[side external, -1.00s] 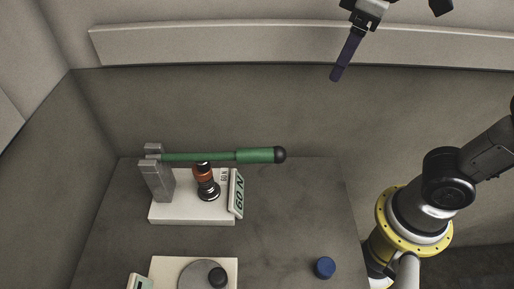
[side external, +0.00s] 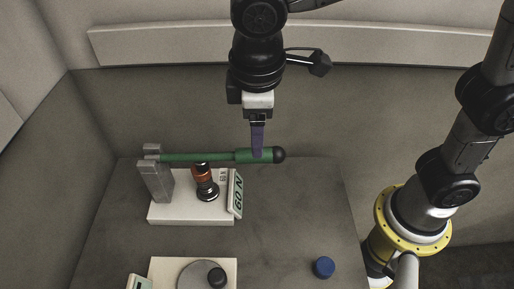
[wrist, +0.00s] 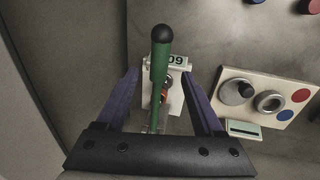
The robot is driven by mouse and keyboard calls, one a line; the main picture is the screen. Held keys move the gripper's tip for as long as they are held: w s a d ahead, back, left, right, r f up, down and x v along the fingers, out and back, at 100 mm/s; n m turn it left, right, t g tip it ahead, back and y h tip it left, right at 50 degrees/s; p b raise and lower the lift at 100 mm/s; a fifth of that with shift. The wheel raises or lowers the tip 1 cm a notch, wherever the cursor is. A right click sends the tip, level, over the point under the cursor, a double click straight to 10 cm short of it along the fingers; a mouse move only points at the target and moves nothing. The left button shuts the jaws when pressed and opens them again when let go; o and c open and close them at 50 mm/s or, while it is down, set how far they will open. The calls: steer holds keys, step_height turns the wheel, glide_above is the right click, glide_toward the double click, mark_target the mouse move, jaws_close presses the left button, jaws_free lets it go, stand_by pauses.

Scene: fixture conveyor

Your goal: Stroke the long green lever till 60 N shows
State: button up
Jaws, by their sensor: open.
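The long green lever (side external: 210,157) runs nearly level from a grey post to a black ball end, above a spring (side external: 204,180) on a white base (side external: 190,211). My gripper (side external: 257,156) is at the thick grip near the ball end. In the wrist view the lever (wrist: 160,85) runs between the two purple fingers of my open gripper (wrist: 160,78), with room on both sides.
A second white fixture (side external: 166,264) with a round grey plate, a dark knob and a small display stands in front. A blue round piece (side external: 323,267) is at the front right. The table between them (side external: 280,225) is clear. Walls stand behind and left.

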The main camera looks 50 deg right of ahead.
steer(key=f, duration=0.4)
steer(key=w+d+f, duration=0.1)
steer(key=f, duration=0.2)
steer(key=shift+c, duration=0.2)
jaws_close()
steer(key=shift+r, duration=0.1)
stand_by(1.1)
